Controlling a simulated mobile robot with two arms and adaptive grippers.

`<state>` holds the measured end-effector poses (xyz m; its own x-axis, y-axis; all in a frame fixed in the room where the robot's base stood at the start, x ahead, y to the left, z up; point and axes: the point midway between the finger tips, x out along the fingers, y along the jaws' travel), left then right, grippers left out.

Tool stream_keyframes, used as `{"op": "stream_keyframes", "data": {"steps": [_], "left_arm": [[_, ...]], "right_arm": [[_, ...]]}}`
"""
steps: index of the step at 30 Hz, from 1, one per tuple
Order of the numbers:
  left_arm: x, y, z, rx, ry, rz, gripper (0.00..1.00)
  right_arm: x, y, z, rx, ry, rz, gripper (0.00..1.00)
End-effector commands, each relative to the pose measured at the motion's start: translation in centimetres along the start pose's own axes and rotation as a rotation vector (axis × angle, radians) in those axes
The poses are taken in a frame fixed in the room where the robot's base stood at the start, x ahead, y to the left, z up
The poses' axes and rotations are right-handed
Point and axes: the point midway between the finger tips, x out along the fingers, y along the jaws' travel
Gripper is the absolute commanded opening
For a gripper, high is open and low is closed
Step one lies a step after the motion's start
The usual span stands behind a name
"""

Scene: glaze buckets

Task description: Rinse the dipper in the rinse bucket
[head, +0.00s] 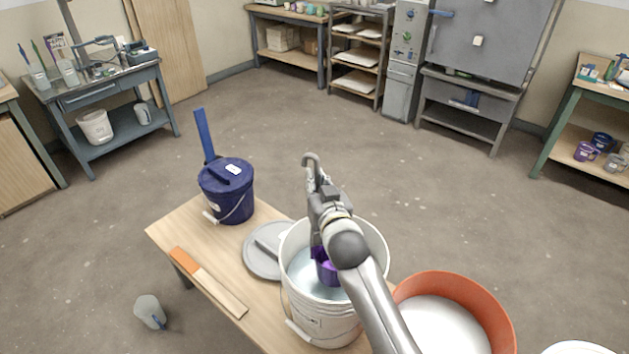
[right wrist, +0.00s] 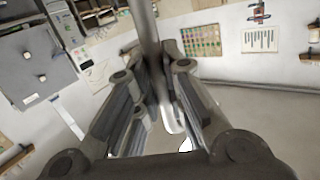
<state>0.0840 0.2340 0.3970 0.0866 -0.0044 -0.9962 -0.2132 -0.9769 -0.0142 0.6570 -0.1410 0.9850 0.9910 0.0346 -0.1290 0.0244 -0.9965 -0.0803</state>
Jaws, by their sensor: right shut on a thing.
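My right gripper (head: 318,192) is shut on the metal handle of the dipper, whose hooked top (head: 311,160) sticks up above the fingers. In the right wrist view the handle (right wrist: 150,45) runs between the two fingers (right wrist: 160,95). The dipper's purple cup (head: 327,270) is inside the white bucket (head: 322,322), which holds clear, pale bluish liquid (head: 305,278). The cup is at or just above the liquid; my arm hides part of it, so I cannot tell how deep it is. My left gripper is not in view.
On the wooden table (head: 175,230) are a lidded dark blue bucket (head: 230,192), a grey lid (head: 262,258) and an orange-tipped wooden stick (head: 207,281). An orange bucket (head: 487,296) of white glaze stands right of the white bucket. A pitcher (head: 150,311) stands on the floor.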

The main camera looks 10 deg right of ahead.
Motion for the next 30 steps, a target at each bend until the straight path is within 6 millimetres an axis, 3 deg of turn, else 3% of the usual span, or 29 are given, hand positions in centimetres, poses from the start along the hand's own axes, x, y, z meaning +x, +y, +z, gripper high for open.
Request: {"op": "stream_keyframes", "data": {"steps": [30], "left_arm": [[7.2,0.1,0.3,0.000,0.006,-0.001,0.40]], "right_arm": [[1.4,0.8,10.4,0.001,0.002,0.000,0.00]]}}
